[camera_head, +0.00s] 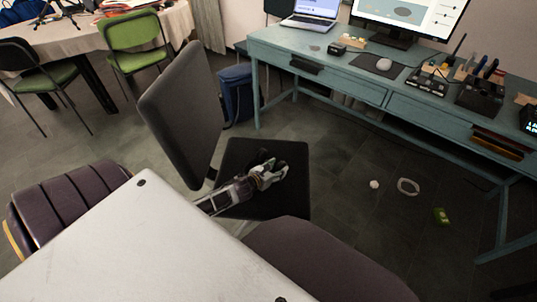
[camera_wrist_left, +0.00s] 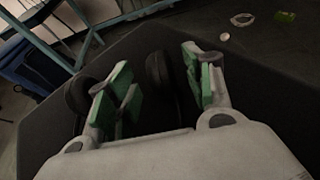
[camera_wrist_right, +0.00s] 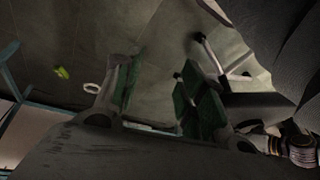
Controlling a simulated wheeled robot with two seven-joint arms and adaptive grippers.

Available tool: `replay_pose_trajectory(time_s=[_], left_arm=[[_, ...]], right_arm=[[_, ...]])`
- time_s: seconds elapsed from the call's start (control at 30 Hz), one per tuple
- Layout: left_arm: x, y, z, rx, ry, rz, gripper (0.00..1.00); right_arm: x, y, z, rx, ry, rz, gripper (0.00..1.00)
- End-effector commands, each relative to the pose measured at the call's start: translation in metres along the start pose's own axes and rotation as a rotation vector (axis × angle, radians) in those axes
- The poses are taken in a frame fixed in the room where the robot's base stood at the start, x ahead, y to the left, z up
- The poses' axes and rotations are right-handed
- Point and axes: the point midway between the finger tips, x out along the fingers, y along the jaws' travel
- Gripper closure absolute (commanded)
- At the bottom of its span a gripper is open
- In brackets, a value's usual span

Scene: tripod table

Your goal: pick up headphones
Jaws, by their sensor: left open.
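The black headphones show in the left wrist view as two dark rounded ear cups, one (camera_wrist_left: 158,72) between the fingers and one left of the left finger. They lie on the dark chair seat (camera_head: 240,160). In the head view they are hard to tell from the dark seat and my gripper. My left gripper (camera_head: 272,173) is over the seat, at the headphones; its green-padded fingers (camera_wrist_left: 157,62) are apart. Whether a pad touches the headphones I cannot tell. My right gripper (camera_wrist_right: 155,75) is open and empty over the floor, away from the headphones, and hidden in the head view.
The chair's tall backrest (camera_head: 185,110) stands left of my left gripper. A teal desk (camera_head: 350,75) with a monitor and small items is behind. A white ring (camera_head: 408,187), a small white object (camera_head: 375,184) and a green item (camera_head: 441,216) lie on the floor.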

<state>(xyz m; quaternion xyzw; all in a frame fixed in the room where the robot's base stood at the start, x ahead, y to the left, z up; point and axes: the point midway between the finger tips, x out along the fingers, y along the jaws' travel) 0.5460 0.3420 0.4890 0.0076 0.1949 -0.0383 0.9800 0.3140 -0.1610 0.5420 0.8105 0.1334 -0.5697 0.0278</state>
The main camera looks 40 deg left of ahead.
Motion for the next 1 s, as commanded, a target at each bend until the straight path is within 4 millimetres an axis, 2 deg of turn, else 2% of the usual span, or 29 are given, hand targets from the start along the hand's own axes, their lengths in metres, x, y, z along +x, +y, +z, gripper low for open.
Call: replay_pose_trajectory(time_s=[0.3, 0.87, 1.0], left_arm=[[0.022, 0.000, 0.000, -0.001, -0.001, -0.001, 0.48], [0.024, 0.000, 0.000, 0.000, 0.000, 0.000, 0.48], [0.024, 0.000, 0.000, 0.000, 0.000, 0.000, 0.65]], right_arm=[[0.020, -0.001, 0.001, 0.005, 0.035, -0.016, 0.60], [0.022, -0.001, 0.000, 0.007, 0.042, -0.017, 0.60], [0.022, -0.001, 0.000, 0.007, 0.041, -0.017, 0.60]])
